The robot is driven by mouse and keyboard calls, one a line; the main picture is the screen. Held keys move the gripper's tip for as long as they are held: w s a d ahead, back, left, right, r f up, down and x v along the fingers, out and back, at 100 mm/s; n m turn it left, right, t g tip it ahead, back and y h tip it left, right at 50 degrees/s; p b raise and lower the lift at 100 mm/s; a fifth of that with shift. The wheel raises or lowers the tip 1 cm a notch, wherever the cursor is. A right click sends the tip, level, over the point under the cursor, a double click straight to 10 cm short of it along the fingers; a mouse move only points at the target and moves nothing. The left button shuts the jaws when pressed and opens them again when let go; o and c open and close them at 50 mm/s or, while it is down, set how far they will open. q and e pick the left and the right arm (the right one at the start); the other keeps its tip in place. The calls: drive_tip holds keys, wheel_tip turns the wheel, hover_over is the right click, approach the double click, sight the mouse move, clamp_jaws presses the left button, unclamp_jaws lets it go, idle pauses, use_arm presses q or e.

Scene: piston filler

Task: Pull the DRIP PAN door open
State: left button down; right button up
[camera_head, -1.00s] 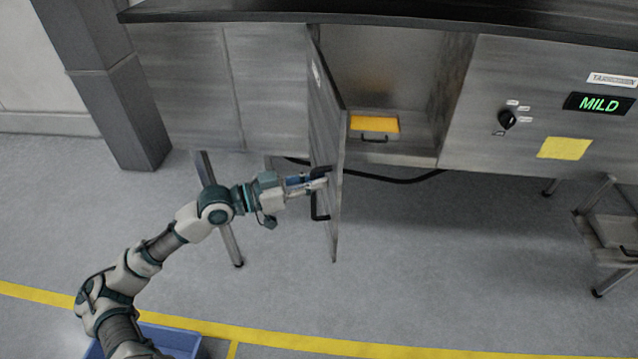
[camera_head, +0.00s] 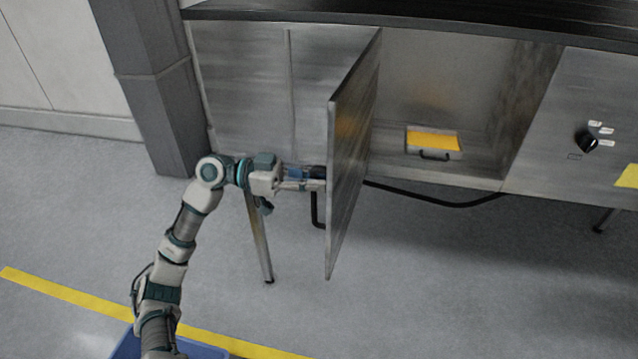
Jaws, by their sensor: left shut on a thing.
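The DRIP PAN door (camera_head: 352,150) is a grey metal panel, swung out from the cabinet front and seen from its inner side and edge. Its dark handle (camera_head: 317,212) is on the outer, left face and is partly hidden. My left gripper (camera_head: 318,180) is shut on this handle near its upper part; the fingertips are partly hidden by the door's edge. The opened compartment (camera_head: 440,85) shows a pan (camera_head: 434,143) with a yellow top and a small dark handle. My right gripper is not in view.
A closed grey panel (camera_head: 240,85) is left of the door. A dark knob (camera_head: 587,139) is on the right panel. A black hose (camera_head: 430,197) runs below the cabinet. A blue bin (camera_head: 195,350) stands at the bottom. The floor right of the door is clear.

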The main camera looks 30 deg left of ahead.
use_arm(q)
drive_tip(key=shift+a+f, duration=0.1)
drive_tip(key=shift+a, duration=0.9)
drive_tip(key=c, duration=1.4)
unclamp_jaws()
drive_tip(key=shift+c, duration=0.2)
drive_tip(key=v, duration=1.1)
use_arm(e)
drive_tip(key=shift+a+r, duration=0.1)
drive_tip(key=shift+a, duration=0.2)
use_arm(q)
drive_tip(key=shift+a+f, duration=0.2)
drive_tip(key=shift+a, duration=0.1)
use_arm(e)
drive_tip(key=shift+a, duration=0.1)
